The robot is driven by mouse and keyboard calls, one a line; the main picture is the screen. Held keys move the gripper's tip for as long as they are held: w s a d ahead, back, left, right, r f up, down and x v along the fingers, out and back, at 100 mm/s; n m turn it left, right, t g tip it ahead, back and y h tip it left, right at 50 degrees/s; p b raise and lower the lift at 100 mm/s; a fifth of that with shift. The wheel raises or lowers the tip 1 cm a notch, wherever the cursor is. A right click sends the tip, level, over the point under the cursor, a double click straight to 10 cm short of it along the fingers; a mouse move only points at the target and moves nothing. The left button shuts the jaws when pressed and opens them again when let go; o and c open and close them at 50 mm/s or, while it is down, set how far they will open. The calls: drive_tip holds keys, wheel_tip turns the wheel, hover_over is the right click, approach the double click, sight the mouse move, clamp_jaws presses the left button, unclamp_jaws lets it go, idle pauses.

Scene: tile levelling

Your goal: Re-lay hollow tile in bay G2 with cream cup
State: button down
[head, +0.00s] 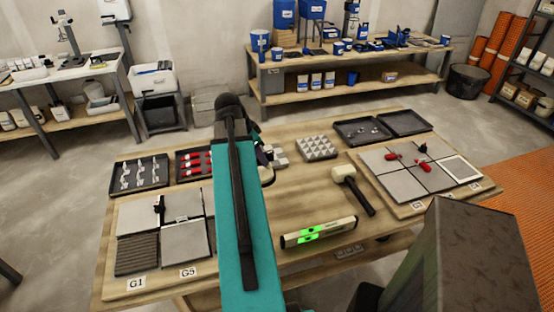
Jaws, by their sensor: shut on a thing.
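My gripper (266,165) is largely hidden behind my teal arm; only a dark edge shows beside it above the table, and what it holds is hidden. The left board (120,293) carries grey tiles and a ribbed bay (137,254) with no tile on it, behind the label G1 (137,283). The label G5 (188,272) stands to its right. The right board (400,210) carries grey tiles (400,183), red pieces (394,156) and a white-edged square (460,169). Its labels are too small to read, and I cannot pick out G2 or a cream cup.
A mallet (351,179) and a level with green displays (318,232) lie mid-table. Behind are a block of small grey pyramids (316,147), a tray of light clips (140,186) and a tray with red pieces (179,168). Right-hand bare wood (310,190) is partly free.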

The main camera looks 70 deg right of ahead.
drive_tip(key=w+a+r+n+t+b, duration=0.15)
drive_tip(key=w+a+n, duration=0.45)
drive_tip(key=w+a, duration=0.65)
drive_tip(key=w+a+r+n+t, duration=0.25)
drive_tip(key=w+a+n, duration=0.55)
drive_tip(key=w, duration=0.8)
drive_tip(key=w+a+r+n+t+y, duration=0.1)
drive_tip(key=w+a+n, duration=0.2)
drive_tip(key=a, duration=0.8)
drive_tip(key=w+a+r+n+t+y, duration=0.1)
drive_tip(key=w+a+n, duration=0.3)
drive_tip(key=a, duration=0.8)
drive_tip(key=w+a+r+n+t+y, duration=0.1)
drive_tip(key=w+a+n, duration=0.3)
drive_tip(key=a, duration=0.7)
drive_tip(key=shift+w+a+r+y+b, duration=0.25)
drive_tip(key=shift+a+r+y+b, duration=0.1)
drive_tip(key=shift+r, duration=0.25)
